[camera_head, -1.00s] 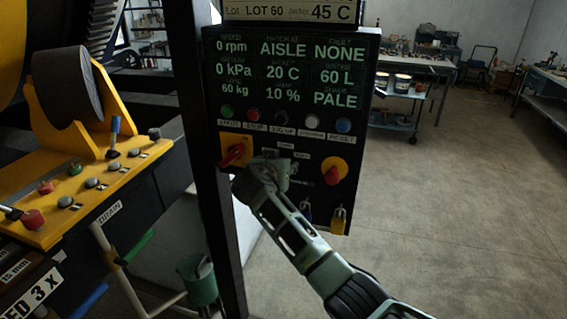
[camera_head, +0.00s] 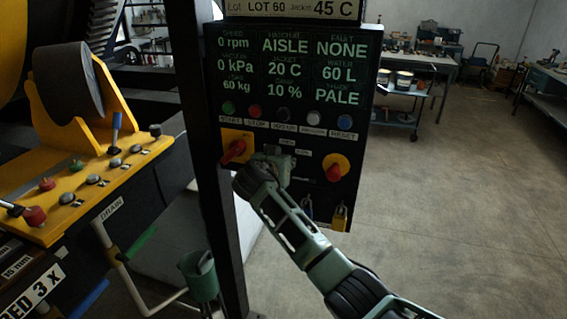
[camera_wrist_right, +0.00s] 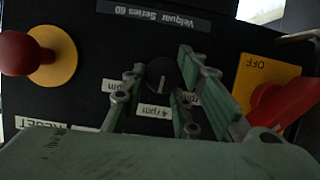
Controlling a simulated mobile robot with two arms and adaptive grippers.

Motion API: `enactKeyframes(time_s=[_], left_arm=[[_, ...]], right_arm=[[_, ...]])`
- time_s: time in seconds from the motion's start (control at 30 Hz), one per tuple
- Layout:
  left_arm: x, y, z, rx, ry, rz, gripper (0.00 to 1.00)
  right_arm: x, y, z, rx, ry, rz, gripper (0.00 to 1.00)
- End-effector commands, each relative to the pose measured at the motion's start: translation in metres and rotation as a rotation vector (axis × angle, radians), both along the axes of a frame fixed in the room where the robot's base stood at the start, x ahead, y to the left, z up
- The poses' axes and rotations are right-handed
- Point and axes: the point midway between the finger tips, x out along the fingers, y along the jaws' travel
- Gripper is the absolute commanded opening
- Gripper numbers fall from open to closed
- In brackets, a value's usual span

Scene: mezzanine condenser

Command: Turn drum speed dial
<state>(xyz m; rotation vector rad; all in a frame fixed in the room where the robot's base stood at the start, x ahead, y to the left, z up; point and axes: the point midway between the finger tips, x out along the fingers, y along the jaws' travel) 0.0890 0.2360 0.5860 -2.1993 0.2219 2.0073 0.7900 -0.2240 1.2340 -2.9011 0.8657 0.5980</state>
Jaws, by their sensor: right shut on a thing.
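The drum speed dial (camera_wrist_right: 163,76) is a small black knob with a white line, on the black control panel (camera_head: 300,205). In the wrist view its line stands about upright, above a "4 rpm" label (camera_wrist_right: 155,111); other rpm labels beside it are partly covered by my fingers. My right gripper (camera_wrist_right: 160,72) has its green fingers on either side of the dial, shut on it. In the head view my right gripper (camera_head: 272,163) covers the dial. The panel display (camera_head: 290,70) reads 0 rpm. My left gripper is not in view.
A red rotary switch (camera_head: 233,151) on a yellow plate sits close left of my gripper. A red emergency-stop-like knob (camera_head: 334,172) on yellow is to the right, with padlocks (camera_head: 339,217) below. A row of buttons lies above. A dark post (camera_head: 210,150) stands left of the panel.

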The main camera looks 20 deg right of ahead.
Motion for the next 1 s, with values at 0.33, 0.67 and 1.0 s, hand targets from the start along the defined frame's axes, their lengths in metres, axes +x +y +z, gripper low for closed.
enactKeyframes(time_s=[0.33,0.67,1.0], left_arm=[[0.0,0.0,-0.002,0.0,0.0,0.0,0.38],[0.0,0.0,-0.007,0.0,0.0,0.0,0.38],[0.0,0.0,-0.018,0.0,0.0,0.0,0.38]], right_arm=[[-0.002,-0.003,-0.005,-0.01,0.019,-0.01,0.01],[-0.002,-0.003,-0.007,-0.06,0.054,-0.01,0.01],[-0.001,-0.002,-0.007,-0.164,0.126,-0.009,0.01]])
